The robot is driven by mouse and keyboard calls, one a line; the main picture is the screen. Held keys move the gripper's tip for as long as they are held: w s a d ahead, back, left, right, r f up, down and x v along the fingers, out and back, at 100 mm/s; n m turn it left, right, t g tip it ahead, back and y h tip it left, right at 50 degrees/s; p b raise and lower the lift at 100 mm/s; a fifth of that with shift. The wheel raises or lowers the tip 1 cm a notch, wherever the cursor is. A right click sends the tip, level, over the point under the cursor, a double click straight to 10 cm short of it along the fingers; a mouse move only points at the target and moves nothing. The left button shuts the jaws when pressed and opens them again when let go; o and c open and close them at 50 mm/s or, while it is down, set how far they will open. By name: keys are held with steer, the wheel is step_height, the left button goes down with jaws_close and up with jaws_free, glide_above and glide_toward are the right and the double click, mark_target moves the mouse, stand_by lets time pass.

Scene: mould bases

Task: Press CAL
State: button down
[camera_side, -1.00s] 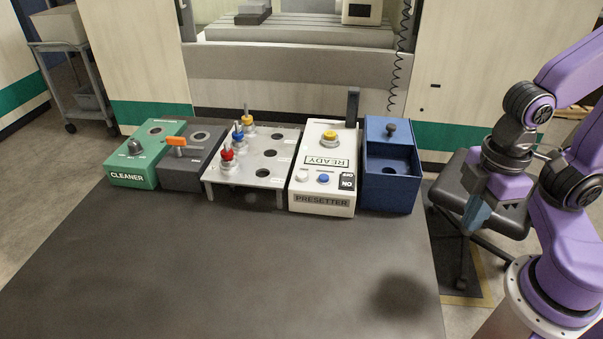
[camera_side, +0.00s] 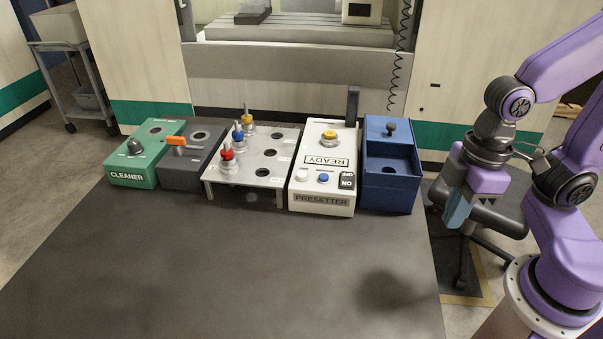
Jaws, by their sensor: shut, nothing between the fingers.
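The white presetter box (camera_side: 311,199) stands at the back of the table, right of centre. Its panel reads READY, and a yellow-topped round part (camera_side: 330,134) sits at its far end. On its near part are a white button (camera_side: 302,175) and a blue button (camera_side: 323,178); their small labels are too small to read, so I cannot tell which is CAL. A black ON/OFF switch (camera_side: 347,180) sits to their right. My gripper (camera_side: 456,219) is shut and empty, pointing down right of the blue box, apart from the presetter.
A blue box (camera_side: 391,195) with a dark knob stands between my gripper and the presetter. Left of the presetter are a metal rack (camera_side: 262,180) with several coloured holders, a dark box with an orange lever (camera_side: 176,141) and the green cleaner (camera_side: 133,180). The table front is clear.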

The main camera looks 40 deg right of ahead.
steer(key=w+a+m+t+y, duration=0.1)
steer(key=w+a+m+y, duration=0.25)
steer(key=w+a, duration=0.45)
step_height(320, 180, up, 4)
steer(key=m+t+h, duration=0.2)
steer(key=m+t, duration=0.5)
steer(key=m, duration=0.6)
glide_above(306, 175)
steer(key=shift+r+n+y, duration=0.2)
steer(key=shift+n+y, duration=0.05)
steer(key=shift+f, duration=0.15)
steer(key=shift+f, duration=4.25)
steer(key=shift+f, duration=0.15)
steer(key=shift+f, duration=0.3)
